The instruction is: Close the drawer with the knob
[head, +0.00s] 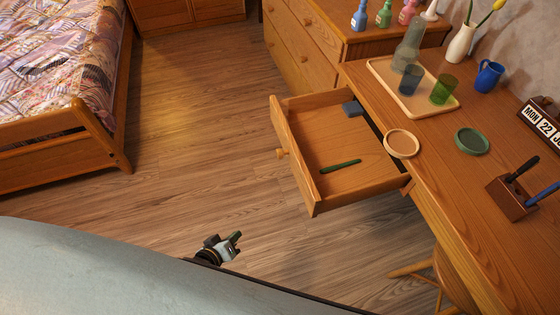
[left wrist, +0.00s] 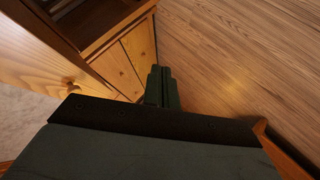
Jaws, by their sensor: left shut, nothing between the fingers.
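The wooden drawer (head: 300,160) of the desk is pulled out, and its round knob (head: 282,153) sits on the middle of the front panel. Inside the drawer lie a dark green stick-like item (head: 340,166) and a small blue-grey block (head: 352,108). My left gripper (head: 236,240) is shut and empty, in front of the drawer at lower left, apart from the knob. In the left wrist view the knob (left wrist: 73,87) shows on the drawer front, left of my closed fingers (left wrist: 161,86). My right gripper is in neither view.
The desk (head: 425,165) carries a tray (head: 385,82), glasses, two coasters, a mug, a vase and a pen holder. A dresser (head: 310,45) stands behind the drawer. A chair (head: 455,280) is under the desk. A bed (head: 60,80) is at left; the floor between is clear.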

